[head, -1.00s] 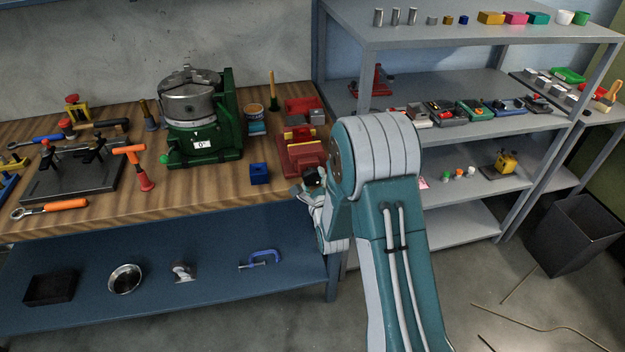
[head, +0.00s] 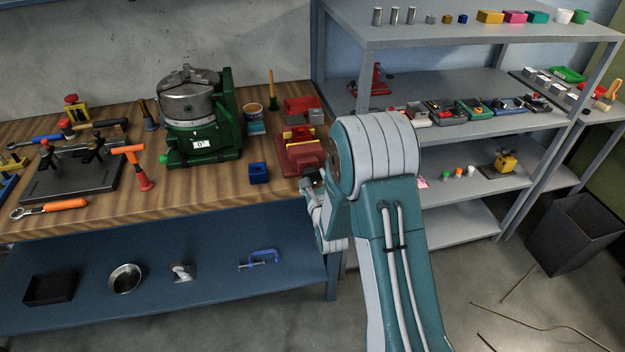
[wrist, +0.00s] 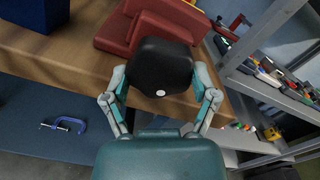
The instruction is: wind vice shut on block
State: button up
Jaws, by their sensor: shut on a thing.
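The red vice (head: 300,158) sits at the right front of the wooden bench. In the wrist view, the red vice body (wrist: 118,34) is at the top, with a sliver of the yellow block (wrist: 189,2). The vice's black handle (wrist: 160,62) sticks out toward me. My gripper (wrist: 160,88) is shut on this handle, a finger at each side. In the head view, my gripper (head: 313,184) is small and partly hidden by my arm.
A blue box (head: 259,172) stands left of the vice. A green machine with a round chuck (head: 190,104) stands behind it to the left. A grey shelf unit (head: 480,60) is close on the right. A lower blue shelf (head: 210,298) lies under the bench.

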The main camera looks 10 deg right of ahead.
jog(key=shift+s+f, duration=0.2)
jog(key=shift+f, duration=0.2)
jog(key=o, duration=1)
jog(key=shift+r, duration=0.15)
jog(key=shift+w+a+r, duration=0.1)
jog(key=s, duration=1.2)
